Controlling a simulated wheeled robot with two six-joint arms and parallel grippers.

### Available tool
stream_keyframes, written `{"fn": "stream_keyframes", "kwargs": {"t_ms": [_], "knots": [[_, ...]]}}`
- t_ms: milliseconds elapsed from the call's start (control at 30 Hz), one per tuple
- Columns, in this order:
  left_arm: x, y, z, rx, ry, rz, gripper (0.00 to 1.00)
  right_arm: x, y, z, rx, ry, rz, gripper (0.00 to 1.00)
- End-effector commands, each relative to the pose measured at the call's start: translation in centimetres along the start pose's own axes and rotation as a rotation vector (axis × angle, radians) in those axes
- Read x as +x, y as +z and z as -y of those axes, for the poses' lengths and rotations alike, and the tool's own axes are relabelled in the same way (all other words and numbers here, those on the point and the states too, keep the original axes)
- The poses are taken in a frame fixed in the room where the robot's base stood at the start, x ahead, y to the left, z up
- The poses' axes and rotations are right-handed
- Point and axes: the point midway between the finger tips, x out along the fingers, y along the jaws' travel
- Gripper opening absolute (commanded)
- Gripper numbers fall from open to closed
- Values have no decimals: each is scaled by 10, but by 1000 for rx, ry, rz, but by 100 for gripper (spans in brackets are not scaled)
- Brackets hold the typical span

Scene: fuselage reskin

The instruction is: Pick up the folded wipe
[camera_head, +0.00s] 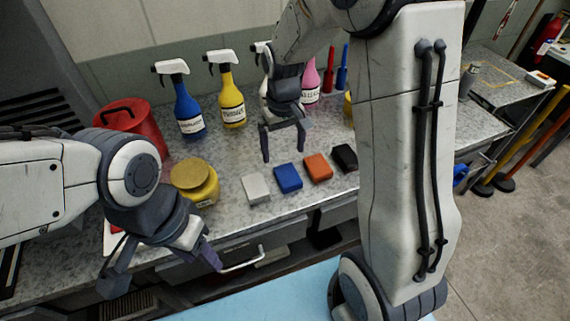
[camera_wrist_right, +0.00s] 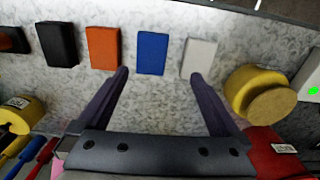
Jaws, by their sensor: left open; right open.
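Several small flat folded pads lie in a row on the speckled counter: white (camera_head: 255,188), blue (camera_head: 288,178), orange (camera_head: 317,167) and black (camera_head: 344,157). Which one is the folded wipe I cannot tell. The right wrist view also shows white (camera_wrist_right: 199,59), blue (camera_wrist_right: 151,53), orange (camera_wrist_right: 103,48) and black (camera_wrist_right: 57,44). My right gripper (camera_head: 284,145) is open and empty, pointing down above the counter behind the row. In its wrist view the blue pad lies beyond the gap between the fingertips (camera_wrist_right: 160,76). My left gripper (camera_head: 162,272) is open and empty at the counter's front edge.
A yellow lidded jar (camera_head: 196,184) stands left of the white pad, with a red canister (camera_head: 135,124) behind. Blue (camera_head: 187,108) and yellow (camera_head: 232,100) spray bottles stand at the back. My right arm hides part of the counter's right side.

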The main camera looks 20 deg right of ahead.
Motion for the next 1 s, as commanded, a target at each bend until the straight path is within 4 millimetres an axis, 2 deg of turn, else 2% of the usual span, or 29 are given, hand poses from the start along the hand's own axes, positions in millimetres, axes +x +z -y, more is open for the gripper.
{"fn": "stream_keyframes", "kwargs": {"t_ms": [33, 133, 300, 567, 800, 1000], "knots": [[-4, 0, 0, 0, 0, 0, 50, 3, -4, -9, 20, 2, 4, 100], [-5, 0, 0, 0, 0, 0, 50, 17, -7, -16, 33, 3, 8, 100], [-7, 0, 0, 0, 0, 0, 50, 44, -7, -15, 32, 3, 8, 100], [-12, -1, -1, 0, 0, 0, 50, 64, -7, -15, 31, 3, 6, 100], [-22, -1, -2, 0, 0, 0, 50, 98, -8, -16, 31, 3, 7, 100], [-22, -1, -2, -1, 0, 0, 50, 109, -9, -16, 31, 3, 2, 100]]}}
